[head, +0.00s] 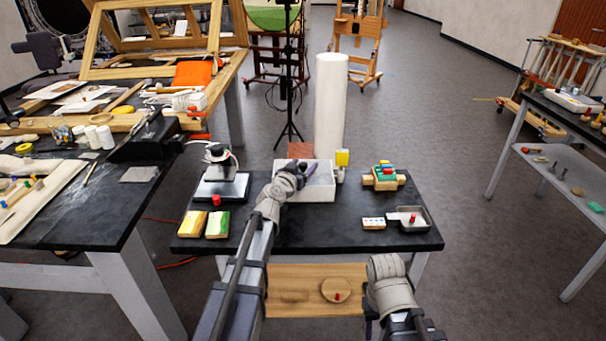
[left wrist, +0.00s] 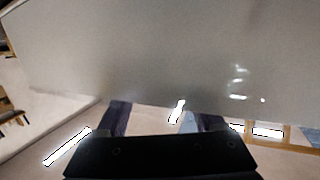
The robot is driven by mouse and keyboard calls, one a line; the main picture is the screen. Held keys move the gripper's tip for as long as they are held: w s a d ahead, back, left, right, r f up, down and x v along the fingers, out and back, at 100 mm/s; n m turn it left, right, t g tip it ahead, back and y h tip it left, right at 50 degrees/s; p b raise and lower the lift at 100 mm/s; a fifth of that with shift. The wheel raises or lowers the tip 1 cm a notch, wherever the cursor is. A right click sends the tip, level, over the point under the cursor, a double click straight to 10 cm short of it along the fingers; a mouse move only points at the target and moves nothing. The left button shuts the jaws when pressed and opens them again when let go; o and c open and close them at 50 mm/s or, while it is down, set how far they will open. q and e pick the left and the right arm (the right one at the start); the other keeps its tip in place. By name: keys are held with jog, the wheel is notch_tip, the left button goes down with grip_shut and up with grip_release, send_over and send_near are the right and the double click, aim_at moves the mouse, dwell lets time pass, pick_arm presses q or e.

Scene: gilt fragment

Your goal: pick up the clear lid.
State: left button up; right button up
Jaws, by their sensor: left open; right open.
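The pale open-topped box (head: 306,195) stands at the middle of the small black table. My left gripper (head: 305,168) reaches over its left part. In the left wrist view my left gripper (left wrist: 165,118) has its dark fingers apart. A large pale, glossy, see-through-looking sheet (left wrist: 150,55) fills the picture in front of them, very close. It looks like the clear lid, but I cannot tell if it touches the fingers. In the head view I cannot make out the lid's outline. My right gripper (head: 388,285) is low at the lower right, away from the box, its fingers barely visible.
On the black table (head: 330,238) are a dark device (head: 220,178) on a plate, two coloured blocks, a toy block stack (head: 384,178) and a small metal tray (head: 410,219). A yellow-topped item (head: 342,158) and a tall white column (head: 331,105) stand behind the box.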

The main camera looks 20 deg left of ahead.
pick_arm(q)
jog(key=shift+s, duration=0.1)
grip_shut()
dwell(0.4)
